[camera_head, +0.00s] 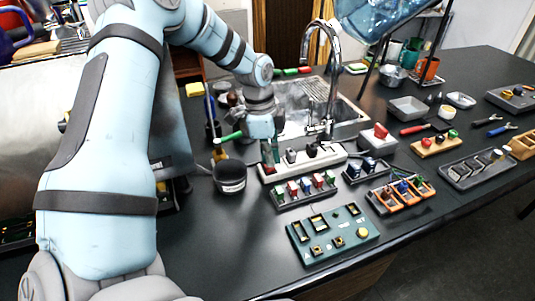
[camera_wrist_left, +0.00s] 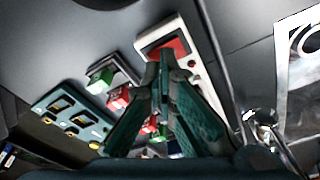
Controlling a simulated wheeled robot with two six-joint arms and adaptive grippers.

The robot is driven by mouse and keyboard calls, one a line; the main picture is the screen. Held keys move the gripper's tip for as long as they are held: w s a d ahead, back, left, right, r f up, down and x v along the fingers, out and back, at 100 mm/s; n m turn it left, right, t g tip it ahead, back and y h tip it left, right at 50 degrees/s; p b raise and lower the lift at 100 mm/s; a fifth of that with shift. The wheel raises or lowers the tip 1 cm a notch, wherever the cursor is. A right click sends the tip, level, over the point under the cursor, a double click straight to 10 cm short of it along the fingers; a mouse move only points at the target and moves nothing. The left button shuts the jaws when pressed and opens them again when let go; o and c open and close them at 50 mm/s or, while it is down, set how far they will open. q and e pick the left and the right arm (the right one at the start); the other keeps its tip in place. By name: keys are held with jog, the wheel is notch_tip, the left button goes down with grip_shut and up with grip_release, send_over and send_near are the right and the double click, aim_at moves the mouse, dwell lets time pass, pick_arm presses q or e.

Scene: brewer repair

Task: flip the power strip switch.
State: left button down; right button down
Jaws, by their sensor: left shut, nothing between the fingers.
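The white power strip (camera_head: 325,160) lies on the dark counter in front of the sink, with dark plugs along it. In the left wrist view the power strip (camera_wrist_left: 150,38) shows its red switch (camera_wrist_left: 180,46) at the near end. My left gripper (camera_head: 269,160) points down over the strip's left end, fingers together and empty. In the left wrist view the fingertips (camera_wrist_left: 164,58) overlap the edge of the red switch; I cannot tell whether they touch it. My right gripper is not in view.
A tray of colored blocks (camera_head: 278,197) sits directly in front of the strip. A teal panel (camera_head: 340,248) lies nearer. A black cup (camera_head: 230,178) stands left of the strip. The faucet (camera_head: 331,75) rises behind. Bare counter lies at front left.

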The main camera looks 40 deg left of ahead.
aim_at(270, 168)
pick_arm(q)
jog(key=shift+f+b, duration=0.55)
jog(key=shift+f, duration=0.1)
jog(key=shift+r+p, duration=2.1)
jog(key=shift+r, duration=1.55)
jog(key=shift+f, duration=0.1)
jog(key=shift+a, duration=0.1)
